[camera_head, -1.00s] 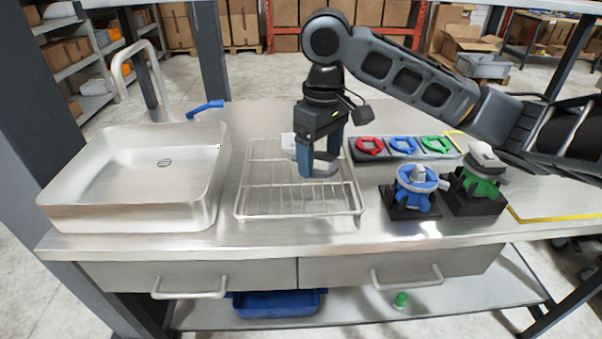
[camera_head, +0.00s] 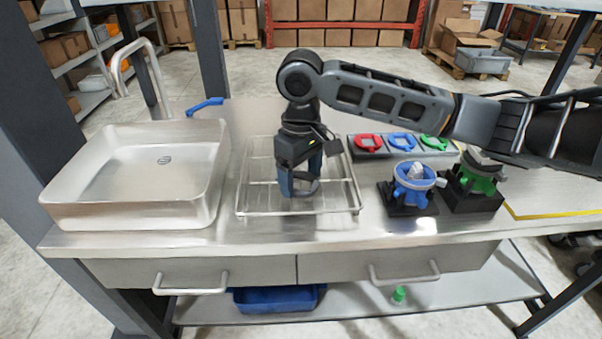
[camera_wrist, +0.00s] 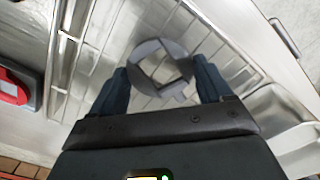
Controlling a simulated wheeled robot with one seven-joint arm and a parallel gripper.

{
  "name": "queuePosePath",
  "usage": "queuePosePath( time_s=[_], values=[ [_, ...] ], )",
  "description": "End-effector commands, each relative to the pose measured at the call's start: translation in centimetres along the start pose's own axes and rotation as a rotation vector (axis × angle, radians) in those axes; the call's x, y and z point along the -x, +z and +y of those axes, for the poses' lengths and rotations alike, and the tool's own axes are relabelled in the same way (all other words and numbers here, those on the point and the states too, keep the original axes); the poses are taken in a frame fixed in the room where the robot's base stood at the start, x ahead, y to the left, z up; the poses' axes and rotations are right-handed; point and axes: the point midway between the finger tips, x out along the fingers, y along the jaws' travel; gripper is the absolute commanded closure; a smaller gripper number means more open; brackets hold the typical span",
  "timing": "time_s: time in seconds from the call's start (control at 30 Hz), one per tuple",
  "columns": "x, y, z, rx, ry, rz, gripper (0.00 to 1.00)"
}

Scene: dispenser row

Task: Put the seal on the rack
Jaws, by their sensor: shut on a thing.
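The seal is a grey ring (camera_wrist: 145,52), held between the two fingers of my gripper (camera_wrist: 162,82) in the wrist view. In the head view my gripper (camera_head: 301,188) points down over the wire rack (camera_head: 258,213), with the seal partly hidden by the fingers. The rack is a shiny metal grid on the counter, right of the sink; its bars also show behind the seal in the wrist view (camera_wrist: 98,50). I cannot tell whether the seal touches the bars.
The sink basin (camera_head: 75,190) stands left of the rack. Behind and right is a tray with red (camera_head: 368,143), blue (camera_head: 402,141) and green (camera_head: 434,142) rings. A blue-topped dispenser (camera_head: 413,190) and a green one (camera_head: 475,185) stand right of the rack.

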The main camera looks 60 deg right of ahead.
Motion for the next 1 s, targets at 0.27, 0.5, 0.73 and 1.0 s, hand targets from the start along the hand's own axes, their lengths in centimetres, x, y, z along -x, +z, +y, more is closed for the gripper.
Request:
queuePosePath(
  time_s=[0.27, 0.5, 0.73, 1.0],
  values=[
    [-0.2, 0.0, 0.0, 0.0, 0.0, 0.0, 0.03],
    [-0.2, 0.0, 0.0, 0.0, 0.0, 0.0, 0.0],
    [1.6, -0.1, 0.0, 0.001, 0.0, 0.002, 0.0],
    [7.1, -0.1, -0.1, 0.003, 0.0, 0.003, 0.0]
  ],
)
